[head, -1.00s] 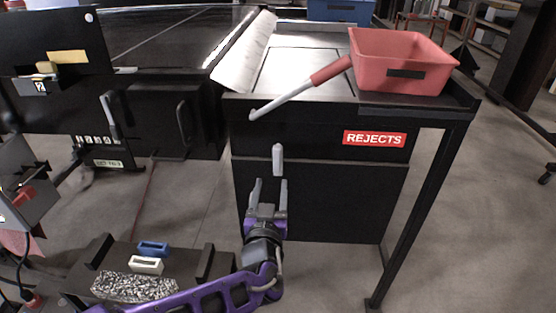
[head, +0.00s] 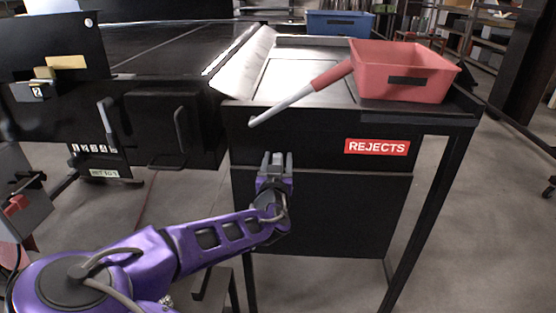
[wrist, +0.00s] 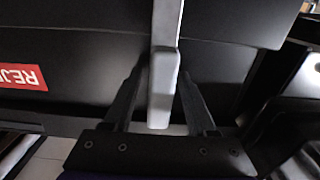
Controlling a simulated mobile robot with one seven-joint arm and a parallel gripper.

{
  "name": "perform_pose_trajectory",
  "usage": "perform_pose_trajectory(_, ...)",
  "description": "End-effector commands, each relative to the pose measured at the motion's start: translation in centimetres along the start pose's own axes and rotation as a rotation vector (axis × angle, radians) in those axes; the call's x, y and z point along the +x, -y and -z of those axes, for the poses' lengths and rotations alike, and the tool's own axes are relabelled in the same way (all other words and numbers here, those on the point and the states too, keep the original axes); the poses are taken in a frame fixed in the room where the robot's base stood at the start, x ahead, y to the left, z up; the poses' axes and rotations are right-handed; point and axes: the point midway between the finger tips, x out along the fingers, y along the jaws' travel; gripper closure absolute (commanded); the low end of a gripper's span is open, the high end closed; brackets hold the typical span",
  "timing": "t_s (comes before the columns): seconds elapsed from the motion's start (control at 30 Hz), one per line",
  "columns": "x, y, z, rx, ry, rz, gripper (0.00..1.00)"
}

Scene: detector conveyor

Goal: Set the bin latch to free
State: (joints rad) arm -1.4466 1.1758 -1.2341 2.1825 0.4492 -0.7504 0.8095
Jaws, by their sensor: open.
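The bin latch (wrist: 164,85) is a light grey bar on the black reject bin. In the wrist view it runs down from the top edge to a blunt end between my fingers. My gripper (wrist: 162,82) is open, with one dark finger on each side of the latch; I cannot tell whether either finger touches it.
A red tray (head: 405,82) stands on the bin top. The black conveyor cabinet with handles (head: 180,125) is on the left. Floor is open to the right of the table leg (head: 425,215).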

Motion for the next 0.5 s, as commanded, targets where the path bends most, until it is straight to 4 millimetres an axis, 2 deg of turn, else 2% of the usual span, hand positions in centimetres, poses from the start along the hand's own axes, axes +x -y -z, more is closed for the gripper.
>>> perform_pose_trajectory(0.33,0.49,-0.01,0.0,0.0,0.0,0.0,0.43)
perform_pose_trajectory(0.37,0.48,0.0,0.0,0.0,0.0,0.0,0.46)
perform_pose_trajectory(0.5,0.47,0.0,0.0,0.0,0.0,0.0,0.71)
